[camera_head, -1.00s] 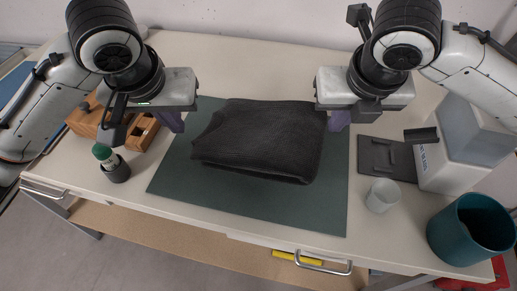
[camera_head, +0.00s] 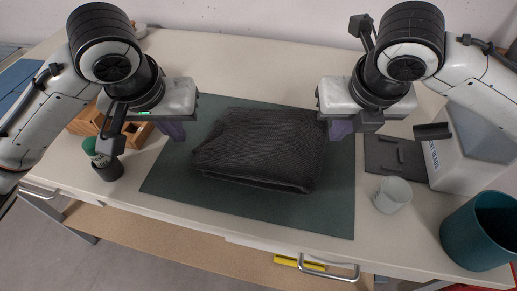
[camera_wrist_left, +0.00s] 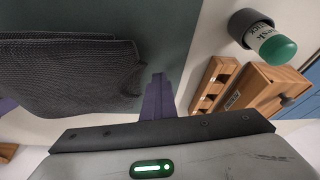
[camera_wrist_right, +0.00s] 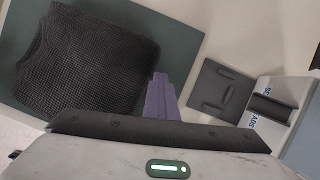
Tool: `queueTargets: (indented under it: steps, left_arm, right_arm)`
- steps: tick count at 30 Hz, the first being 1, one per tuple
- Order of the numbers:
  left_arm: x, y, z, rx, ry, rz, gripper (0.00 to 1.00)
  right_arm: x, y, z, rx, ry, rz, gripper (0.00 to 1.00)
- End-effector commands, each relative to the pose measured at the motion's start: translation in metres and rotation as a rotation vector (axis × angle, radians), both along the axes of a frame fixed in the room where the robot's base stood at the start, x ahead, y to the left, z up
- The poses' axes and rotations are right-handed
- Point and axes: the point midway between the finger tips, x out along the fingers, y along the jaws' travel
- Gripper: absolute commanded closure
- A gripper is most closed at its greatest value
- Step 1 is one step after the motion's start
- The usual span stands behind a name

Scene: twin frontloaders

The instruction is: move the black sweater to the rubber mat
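The black sweater (camera_head: 262,150) lies folded on the dark green rubber mat (camera_head: 230,208), in the middle of the table. It also shows in the left wrist view (camera_wrist_left: 75,75) and the right wrist view (camera_wrist_right: 85,62). My left gripper (camera_head: 173,130) is above the mat's left edge, apart from the sweater. My right gripper (camera_head: 341,128) is above the mat's right side, just beyond the sweater's right edge. Nothing shows held in either. Each wrist view shows purple finger parts, but not a clear gap between fingertips.
A wooden box (camera_head: 138,133) and a green-capped stick in a dark cup (camera_head: 109,169) stand at the left. A dark tray (camera_head: 393,158), a whitish cup (camera_head: 392,195), a white box (camera_head: 465,155) and a teal bin (camera_head: 480,232) stand at the right. The table behind the mat is clear.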

Motion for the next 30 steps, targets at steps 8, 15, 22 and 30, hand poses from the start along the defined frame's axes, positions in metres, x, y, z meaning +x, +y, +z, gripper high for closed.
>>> queueTargets:
  steps: [8,15,22,30]
  left_arm:
    - [-0.002,0.011,-0.001,0.004,0.003,-0.005,0.82]
    - [-0.002,0.012,-0.001,0.007,0.003,-0.002,0.82]
    - [-0.001,0.013,-0.001,0.008,0.004,0.000,0.82]
    - [-0.006,0.013,0.016,0.008,-0.003,-0.001,0.82]
  right_arm:
    - [-0.001,-0.011,0.000,-0.001,-0.001,0.003,1.00]
    - [-0.001,-0.012,0.000,-0.004,0.000,-0.001,0.85]
    - [0.000,-0.013,0.000,-0.005,0.000,-0.003,0.82]
    - [0.000,-0.013,0.000,-0.005,0.000,-0.003,0.82]
